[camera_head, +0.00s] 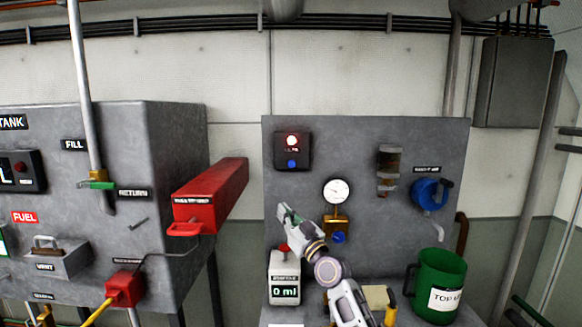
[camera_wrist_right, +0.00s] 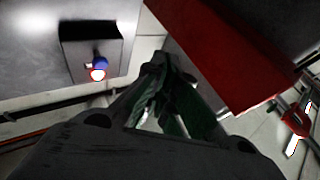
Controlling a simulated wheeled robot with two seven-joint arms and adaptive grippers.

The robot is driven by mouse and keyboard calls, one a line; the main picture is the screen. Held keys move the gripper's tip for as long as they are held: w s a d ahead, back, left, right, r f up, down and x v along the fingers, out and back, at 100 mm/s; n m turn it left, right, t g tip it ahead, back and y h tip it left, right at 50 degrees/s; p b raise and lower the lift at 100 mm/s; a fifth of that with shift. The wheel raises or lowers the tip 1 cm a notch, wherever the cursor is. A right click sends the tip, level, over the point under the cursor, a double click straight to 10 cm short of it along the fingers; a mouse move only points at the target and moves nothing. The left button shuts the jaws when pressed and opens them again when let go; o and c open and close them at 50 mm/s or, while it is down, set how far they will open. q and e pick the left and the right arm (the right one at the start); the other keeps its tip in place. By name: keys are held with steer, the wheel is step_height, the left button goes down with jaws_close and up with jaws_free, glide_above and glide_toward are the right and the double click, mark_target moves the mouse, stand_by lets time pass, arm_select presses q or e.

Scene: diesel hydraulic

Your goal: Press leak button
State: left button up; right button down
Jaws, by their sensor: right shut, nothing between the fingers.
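A dark box (camera_head: 280,158) is mounted at the upper left of the grey panel. It carries a lit red lamp (camera_head: 291,141) above a blue button (camera_head: 292,164); its label is too small to read. The box (camera_wrist_right: 75,42), blue button (camera_wrist_right: 100,63) and glowing red lamp (camera_wrist_right: 97,76) also show upside down at the upper left of the right wrist view. My right gripper (camera_head: 283,209) is shut and empty, below the box in the head view and apart from it. Its fingertips (camera_wrist_right: 160,62) show in the right wrist view. My left gripper is out of view.
A red box (camera_head: 211,196) juts out left of my right gripper and looms close in the right wrist view (camera_wrist_right: 220,55). A gauge (camera_head: 336,191) is on the panel to the right. A meter (camera_head: 285,276) with a red button and a green jug (camera_head: 440,275) stand below.

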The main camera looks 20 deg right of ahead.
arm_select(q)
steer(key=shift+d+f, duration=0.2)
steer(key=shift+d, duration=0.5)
arm_select(e)
steer(key=d+r+m+t, duration=0.1)
steer(key=d+r+t, duration=0.2)
steer(key=r, duration=0.9)
steer(key=shift+w+r+m+t+h, duration=0.2)
steer(key=shift+r+m+t+h, duration=0.1)
steer(key=shift+r+t+h, duration=0.15)
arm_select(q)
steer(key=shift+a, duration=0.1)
arm_select(e)
steer(key=shift+f, duration=0.1)
